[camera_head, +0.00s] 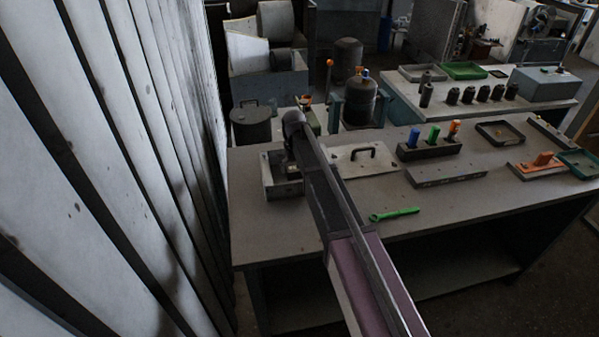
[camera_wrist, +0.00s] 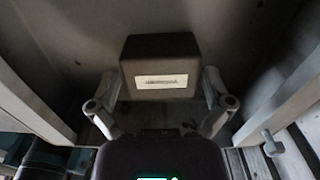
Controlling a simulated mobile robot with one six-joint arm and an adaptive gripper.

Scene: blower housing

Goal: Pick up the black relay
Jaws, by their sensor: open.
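The black relay (camera_wrist: 160,58) is a dark block with a pale label, upper middle in the wrist view. It sits inside a grey open box (camera_wrist: 275,95) whose walls rise on both sides. My gripper (camera_wrist: 160,85) is open, with one finger at each lower side of the relay. I cannot tell whether the fingers touch it. In the head view the grey box (camera_head: 268,180) is at the left end of the workbench, and my arm reaches down over it. My gripper (camera_head: 291,170) is dark and partly hidden there, and the relay cannot be made out clearly.
The workbench (camera_head: 330,215) has a plate with a black handle (camera_head: 362,160) right of the box. A green wrench (camera_head: 394,214) lies near the front edge. A holder with coloured pegs (camera_head: 430,148) stands farther right. A slatted wall (camera_head: 130,150) runs close on the left.

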